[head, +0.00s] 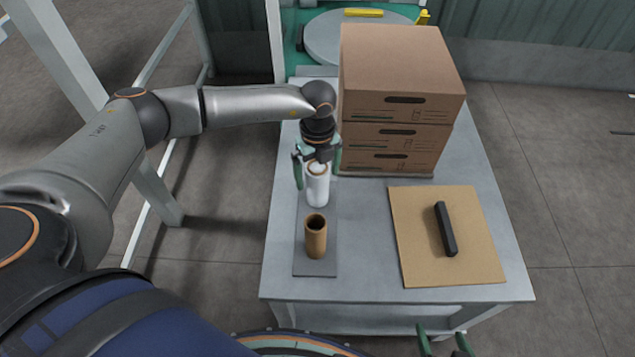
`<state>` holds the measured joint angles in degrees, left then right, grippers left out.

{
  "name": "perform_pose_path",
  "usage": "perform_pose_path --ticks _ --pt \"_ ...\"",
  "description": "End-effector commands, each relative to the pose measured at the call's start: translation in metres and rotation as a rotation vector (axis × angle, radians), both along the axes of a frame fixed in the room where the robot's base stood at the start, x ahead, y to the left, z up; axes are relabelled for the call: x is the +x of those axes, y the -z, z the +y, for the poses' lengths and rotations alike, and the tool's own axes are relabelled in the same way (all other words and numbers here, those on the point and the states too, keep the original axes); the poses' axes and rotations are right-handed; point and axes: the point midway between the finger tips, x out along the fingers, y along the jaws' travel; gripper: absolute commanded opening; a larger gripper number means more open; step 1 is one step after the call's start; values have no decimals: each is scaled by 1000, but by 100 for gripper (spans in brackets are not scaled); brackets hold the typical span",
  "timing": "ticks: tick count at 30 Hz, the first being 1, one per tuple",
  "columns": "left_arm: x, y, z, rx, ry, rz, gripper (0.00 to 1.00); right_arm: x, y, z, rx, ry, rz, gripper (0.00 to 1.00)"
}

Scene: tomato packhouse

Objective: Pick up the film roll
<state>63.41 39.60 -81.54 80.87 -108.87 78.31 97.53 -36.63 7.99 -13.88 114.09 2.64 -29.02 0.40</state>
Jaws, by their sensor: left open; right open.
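The film roll (318,190) is a white cylinder with a brown core showing at its top. It stands upright on a dark grey strip (316,267) on the table. My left gripper (318,170) is open over the top of the roll, with one green finger on each side of it. The left finger looks apart from the roll; whether the right one touches it I cannot tell. My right gripper (444,341) shows only its green fingertips at the bottom edge, open and far from the roll.
A brown cardboard tube (315,238) stands on the strip just in front of the roll. Stacked cardboard boxes (400,95) stand close behind and to the right. A brown board (415,265) with a black bar (446,229) lies on the right of the grey table (365,255). A round turntable (325,40) is behind.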

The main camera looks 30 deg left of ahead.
Motion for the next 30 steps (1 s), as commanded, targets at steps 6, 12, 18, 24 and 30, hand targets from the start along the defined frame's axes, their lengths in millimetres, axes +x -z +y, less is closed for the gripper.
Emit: perform_pose_path --ticks 6,12,18,24,30 --pt "0 23 -1 -1 1 -1 100 2 1 0 0 -1 -2 91" --pt "0 23 -1 -1 1 -1 100 4 -1 1 1 -1 -7 91" --pt "0 23 -1 -1 1 -1 81 4 -1 1 1 -3 -7 91" --pt "0 23 -1 -1 1 -1 58 4 -1 1 1 -3 -7 91" --pt "0 23 -1 -1 1 -1 36 3 0 1 1 -4 -6 91"
